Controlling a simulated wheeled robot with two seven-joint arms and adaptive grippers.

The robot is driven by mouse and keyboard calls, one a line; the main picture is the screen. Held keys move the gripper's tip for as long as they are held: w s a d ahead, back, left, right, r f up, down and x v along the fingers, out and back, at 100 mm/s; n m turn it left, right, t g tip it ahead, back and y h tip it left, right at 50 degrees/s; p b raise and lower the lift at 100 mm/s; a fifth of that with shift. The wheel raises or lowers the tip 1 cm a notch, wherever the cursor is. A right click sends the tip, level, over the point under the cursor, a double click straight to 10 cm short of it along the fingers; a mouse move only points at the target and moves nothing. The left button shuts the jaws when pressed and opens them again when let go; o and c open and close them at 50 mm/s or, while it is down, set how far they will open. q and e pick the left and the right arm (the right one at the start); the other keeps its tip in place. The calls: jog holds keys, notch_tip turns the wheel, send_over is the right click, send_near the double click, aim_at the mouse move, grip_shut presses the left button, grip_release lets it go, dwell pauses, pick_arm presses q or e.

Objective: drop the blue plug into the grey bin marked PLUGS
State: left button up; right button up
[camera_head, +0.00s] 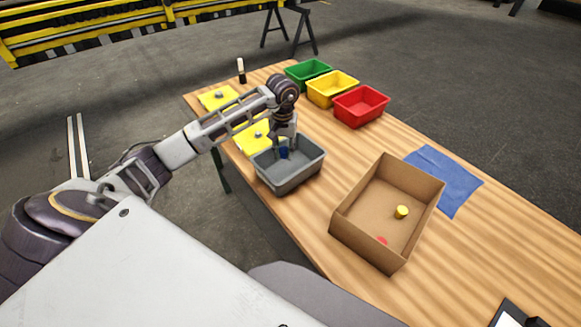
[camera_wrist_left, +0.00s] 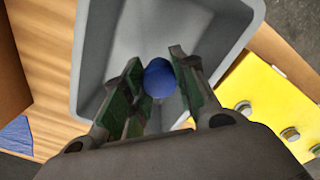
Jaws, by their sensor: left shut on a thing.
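The blue plug (camera_head: 284,153) is held between the fingers of my left gripper (camera_head: 284,150), over the grey bin (camera_head: 306,172) on the table. In the left wrist view the round blue plug (camera_wrist_left: 160,78) shows between the two green-padded fingers of my left gripper (camera_wrist_left: 163,85), with the grey bin's inside (camera_wrist_left: 110,45) around and below it. I cannot tell how far the plug is above the bin floor. No PLUGS marking is readable on the bin. My right gripper is in neither view.
A cardboard box (camera_head: 350,205) holds a yellow plug (camera_head: 402,212) and a red one (camera_head: 382,240). Green (camera_head: 309,69), yellow (camera_head: 333,85) and red (camera_head: 361,104) bins stand at the back. Yellow plates (camera_head: 246,143) lie beside the grey bin, a blue cloth (camera_head: 458,185) at the right.

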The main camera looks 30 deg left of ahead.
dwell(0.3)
pick_arm(q)
jog(key=o, duration=0.8)
jog(key=shift+o, duration=0.2)
notch_tip(320, 180, up, 12)
dwell(0.5)
dwell(0.5)
jog(key=shift+f, duration=0.1)
dwell(0.4)
